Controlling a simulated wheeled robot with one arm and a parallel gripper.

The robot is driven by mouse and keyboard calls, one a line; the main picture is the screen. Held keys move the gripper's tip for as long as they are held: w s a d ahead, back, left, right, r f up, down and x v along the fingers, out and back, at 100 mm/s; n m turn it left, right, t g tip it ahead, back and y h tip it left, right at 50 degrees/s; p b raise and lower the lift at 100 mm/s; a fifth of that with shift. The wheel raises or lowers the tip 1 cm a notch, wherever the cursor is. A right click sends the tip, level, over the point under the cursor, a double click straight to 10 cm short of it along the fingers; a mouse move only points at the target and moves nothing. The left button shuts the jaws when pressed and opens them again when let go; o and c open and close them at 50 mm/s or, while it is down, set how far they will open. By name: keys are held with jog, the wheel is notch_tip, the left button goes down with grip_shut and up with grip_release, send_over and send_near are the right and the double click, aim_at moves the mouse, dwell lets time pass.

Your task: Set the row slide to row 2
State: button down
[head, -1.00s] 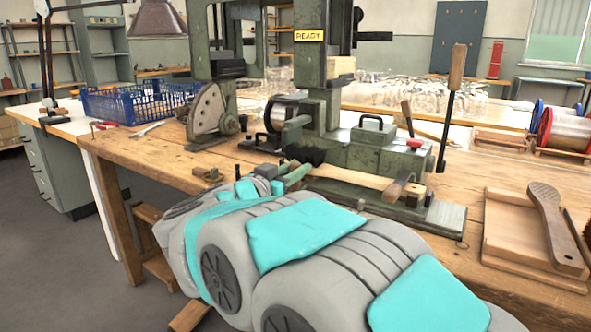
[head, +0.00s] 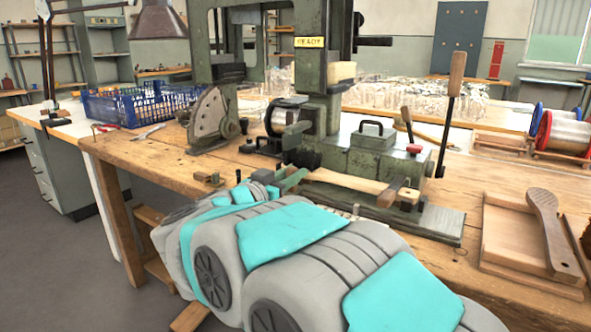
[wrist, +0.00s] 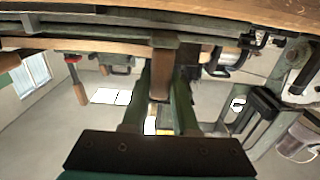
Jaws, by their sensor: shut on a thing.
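The green tufting machine (head: 385,155) stands on the workbench, with a yellow READY sign on its column. A pale wooden brush blank (head: 355,183) lies along its front. My gripper (head: 293,178) is at the left end of the blank, low at the machine's front. In the wrist view my gripper (wrist: 162,105) is shut, its green fingers on both sides of a brown bar (wrist: 163,72) that seems to be the row slide's handle. The bar meets the machine's front rail. Row marks cannot be read, so the slide's row cannot be told.
A brown handle (head: 390,192) juts out to the right of my gripper, and a tall wood-gripped lever (head: 450,105) stands behind it. A wooden tray (head: 510,245) with a brush back is at right. A blue crate (head: 140,103) stands at left.

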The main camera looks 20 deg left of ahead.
jog(key=shift+w+a+r+p, duration=0.1)
jog(key=shift+a+r+p, duration=0.05)
jog(key=shift+a+p, duration=0.2)
jog(key=c, duration=0.7)
grip_release()
jog(key=shift+v, duration=3.9)
